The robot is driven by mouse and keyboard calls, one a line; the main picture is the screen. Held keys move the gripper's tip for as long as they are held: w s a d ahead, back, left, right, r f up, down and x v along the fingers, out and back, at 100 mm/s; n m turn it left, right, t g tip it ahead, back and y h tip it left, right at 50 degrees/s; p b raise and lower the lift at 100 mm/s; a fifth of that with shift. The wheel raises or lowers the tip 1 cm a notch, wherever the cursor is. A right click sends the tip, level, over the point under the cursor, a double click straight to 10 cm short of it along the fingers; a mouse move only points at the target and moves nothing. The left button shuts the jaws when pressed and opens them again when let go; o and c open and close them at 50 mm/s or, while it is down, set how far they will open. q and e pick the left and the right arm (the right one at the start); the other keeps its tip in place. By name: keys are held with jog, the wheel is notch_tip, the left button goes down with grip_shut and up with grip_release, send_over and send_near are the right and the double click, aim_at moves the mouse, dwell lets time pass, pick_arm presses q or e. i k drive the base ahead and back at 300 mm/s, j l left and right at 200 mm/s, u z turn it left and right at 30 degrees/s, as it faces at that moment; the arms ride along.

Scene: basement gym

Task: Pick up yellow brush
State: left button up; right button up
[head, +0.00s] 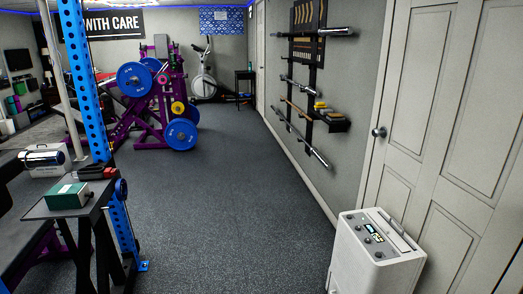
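I cannot make out a clear yellow brush. Small yellow items (320,105) sit on a dark wall shelf (338,125) on the right wall, some way off; they are too small to tell what they are. Neither of my grippers is in view.
A small dark table (42,210) at the left holds a green and white box (67,196) and a red and black object (97,173). A blue rack post (82,80) stands behind it. A white appliance (375,252) stands by the door at right. The middle floor is clear.

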aim_at(319, 106)
jog(key=i+l+u, duration=0.1)
jog(key=i+u, duration=0.15)
jog(key=i, duration=4.1)
jog(key=i+z, duration=0.45)
jog(key=i+j+z, duration=0.25)
jog(key=i+z, duration=0.2)
jog(key=i, duration=0.15)
jog(key=i+j+z, duration=0.45)
jog(key=i+l, duration=0.05)
jog(key=l, duration=0.05)
